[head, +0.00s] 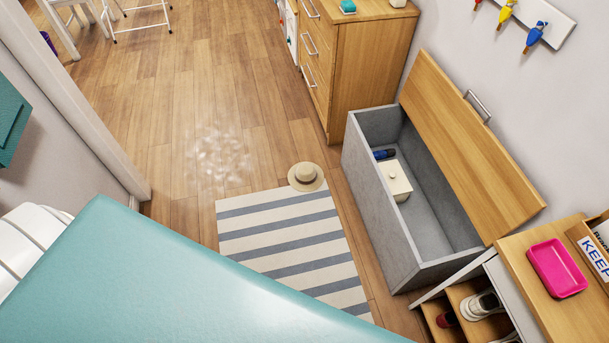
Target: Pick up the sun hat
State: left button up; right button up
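The sun hat (306,176) is straw-coloured with a round brim and a darker band. It lies on the floor at the far right corner of a striped rug (260,221), its brim partly over the rug's edge. Nothing covers it. Neither of my grippers shows in the head view, so I cannot see their state or place.
An open grey storage bench (371,205) with a raised wooden lid (465,150) stands right of the hat; a white box (395,180) is inside. A wooden drawer unit (365,75) stands behind. A teal surface (150,275) fills the lower left. Wood floor left of the hat is open.

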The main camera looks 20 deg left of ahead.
aim_at(303, 176)
jog(key=i+j, duration=0.15)
jog(key=j, duration=0.25)
jog(key=i+j, duration=0.2)
jog(key=j, duration=0.2)
jog(key=i+j, duration=0.15)
jog(key=j, duration=0.25)
jog(key=i+j, duration=0.2)
jog(key=j, duration=0.2)
jog(key=i+j, duration=0.15)
jog(key=j, duration=0.25)
